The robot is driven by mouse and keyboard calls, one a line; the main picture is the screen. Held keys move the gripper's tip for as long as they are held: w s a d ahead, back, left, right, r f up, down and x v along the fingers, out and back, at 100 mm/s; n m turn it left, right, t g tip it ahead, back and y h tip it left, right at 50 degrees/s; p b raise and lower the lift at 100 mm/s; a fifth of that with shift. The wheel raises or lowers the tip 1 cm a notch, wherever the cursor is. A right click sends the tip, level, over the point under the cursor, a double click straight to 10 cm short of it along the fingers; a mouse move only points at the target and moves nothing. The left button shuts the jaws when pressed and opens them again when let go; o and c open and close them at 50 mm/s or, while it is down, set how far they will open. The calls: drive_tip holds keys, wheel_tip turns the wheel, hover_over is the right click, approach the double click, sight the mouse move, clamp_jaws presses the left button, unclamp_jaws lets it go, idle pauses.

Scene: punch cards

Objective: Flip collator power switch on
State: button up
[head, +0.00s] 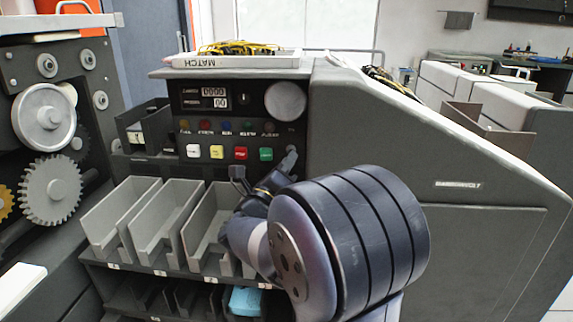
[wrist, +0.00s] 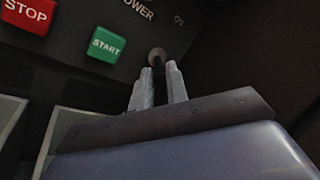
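The power switch (wrist: 157,57) is a small dark round-tipped toggle on the black control panel, below and to the right of the POWER label (wrist: 138,9) in the wrist view. My gripper (wrist: 160,76) has its two grey fingers apart, one on each side of the switch as seen from the wrist. A dark gap shows between the fingers, and I cannot tell whether either touches the switch.
A red STOP button (head: 240,153) is left of START, with yellow and white buttons further left. Grey card bins (head: 165,215) stand below the panel. A white MATCH tray (head: 240,62) with yellow wires lies on top. A sloped grey housing (head: 440,165) is to the right.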

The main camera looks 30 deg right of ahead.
clamp_jaws()
drive_tip(key=shift+r, duration=0.1)
drive_tip(key=r+g+y+p, duration=0.1)
drive_tip(key=p, duration=0.3)
drive_tip(key=shift+s+a+r+n+y+p, duration=0.1)
drive_tip(key=shift+r+n+y+p, duration=0.1)
drive_tip(key=shift+n+y+p, duration=0.2)
drive_tip(key=r+n+g+y+p, duration=0.1)
drive_tip(key=g+y+p, duration=0.1)
drive_tip(key=p, duration=0.6)
drive_tip(key=shift+r, duration=0.2)
drive_tip(key=g+y+p, duration=0.1)
drive_tip(key=p, duration=0.3)
drive_tip(key=r+g+y+p, duration=0.1)
drive_tip(key=p, duration=0.4)
drive_tip(key=n+g+y+p, duration=0.1)
drive_tip(key=p, duration=0.4)
drive_tip(key=shift+r, duration=0.25)
drive_tip(key=shift+p, duration=0.85)
drive_tip(key=shift+w+d+g+y+p, duration=0.2)
drive_tip(key=shift+g+y+p, duration=0.25)
drive_tip(key=shift+p, duration=0.45)
drive_tip(key=shift+w+f+g+p, duration=0.15)
drive_tip(key=shift+g+p, duration=0.1)
drive_tip(key=shift+p, duration=0.75)
